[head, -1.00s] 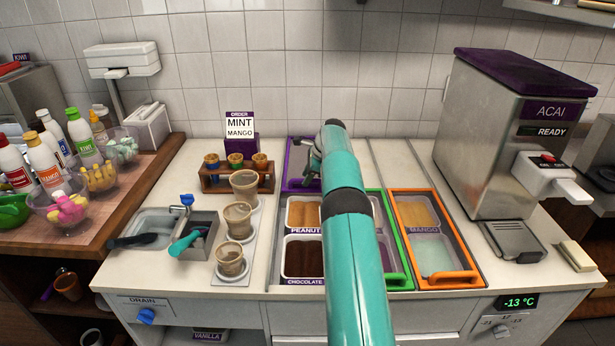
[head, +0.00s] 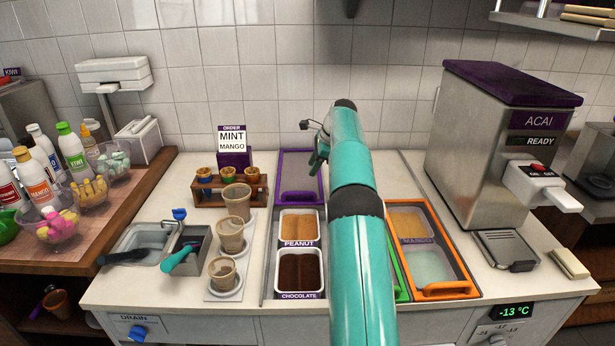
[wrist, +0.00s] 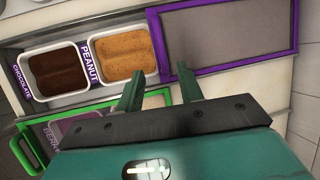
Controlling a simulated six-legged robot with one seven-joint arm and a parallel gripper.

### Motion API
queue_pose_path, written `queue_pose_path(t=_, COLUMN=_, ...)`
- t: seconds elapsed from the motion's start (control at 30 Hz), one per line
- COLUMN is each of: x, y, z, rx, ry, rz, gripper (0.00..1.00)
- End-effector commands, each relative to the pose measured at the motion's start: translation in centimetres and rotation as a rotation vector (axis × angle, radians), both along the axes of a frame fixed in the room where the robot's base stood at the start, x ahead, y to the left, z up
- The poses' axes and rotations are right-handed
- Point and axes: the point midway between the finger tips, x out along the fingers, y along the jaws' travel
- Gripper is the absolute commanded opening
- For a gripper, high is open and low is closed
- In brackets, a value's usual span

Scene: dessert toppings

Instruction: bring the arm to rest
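My teal arm rises over the counter's topping wells in the head view. My gripper (head: 318,150) is at its far end, largely hidden behind the arm there. In the wrist view the gripper's two fingers (wrist: 160,83) are apart with nothing between them. They are above the topping wells, near the peanut tub (wrist: 118,58) and the purple-framed panel (wrist: 158,40). The chocolate tub (wrist: 58,72) lies left of the peanut tub in that view.
The acai machine (head: 500,150) stands at right. Paper cups (head: 230,235) and a sink (head: 145,240) are at left. The order sign (head: 233,142) reads mint, mango. An orange-framed well (head: 450,290) and a green-framed one (head: 396,270) lie beside the arm.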

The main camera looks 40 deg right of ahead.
Motion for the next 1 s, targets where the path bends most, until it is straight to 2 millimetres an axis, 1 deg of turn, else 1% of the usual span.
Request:
queue_pose_path(t=0.03, x=-0.2, y=-0.2, z=0.6, rx=0.0, ry=0.0, rz=0.0, gripper=0.37)
queue_pose_path(t=0.1, x=-0.5, y=-0.3, z=1.1, rx=0.0, ry=0.001, rz=0.0, gripper=0.37)
queue_pose_path(t=0.2, x=-0.7, y=-0.4, z=1.6, rx=0.0, ry=0.001, rz=0.0, gripper=0.37)
queue_pose_path(t=1.0, x=-0.8, y=-0.5, z=1.6, rx=0.0, ry=0.001, rz=0.0, gripper=0.37)
